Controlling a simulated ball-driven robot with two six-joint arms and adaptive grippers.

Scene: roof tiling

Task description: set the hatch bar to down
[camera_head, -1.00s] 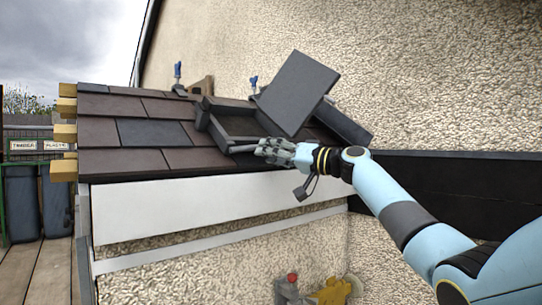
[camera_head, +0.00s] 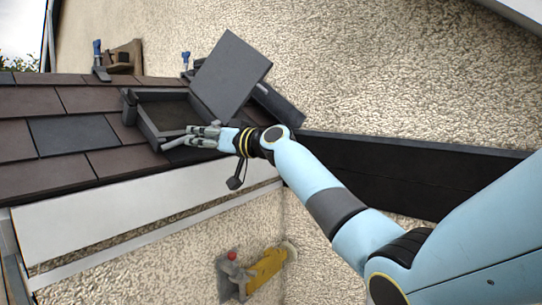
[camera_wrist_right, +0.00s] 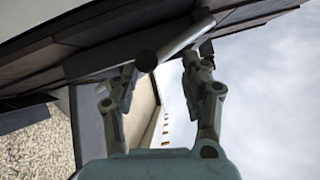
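The roof hatch has a dark frame (camera_head: 160,112) and a flat grey lid (camera_head: 229,72) that stands tilted open. The hatch bar (camera_head: 174,143) is a thin grey rod at the front edge of the frame. My right gripper (camera_head: 194,136) is at the bar's right part and hides some of it. In the right wrist view the bar (camera_wrist_right: 188,33) runs slantwise past the fingertips, its dark round end near the left finger. The right gripper's two fingers (camera_wrist_right: 161,68) stand apart, open; whether they touch the bar I cannot tell. My left gripper is out of view.
Brown and dark tiles (camera_head: 95,100) cover the roof left of the hatch. A white fascia board (camera_head: 105,210) runs below the eave. A rough wall (camera_head: 370,70) rises behind. A yellow piece (camera_head: 266,267) is on the wall below.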

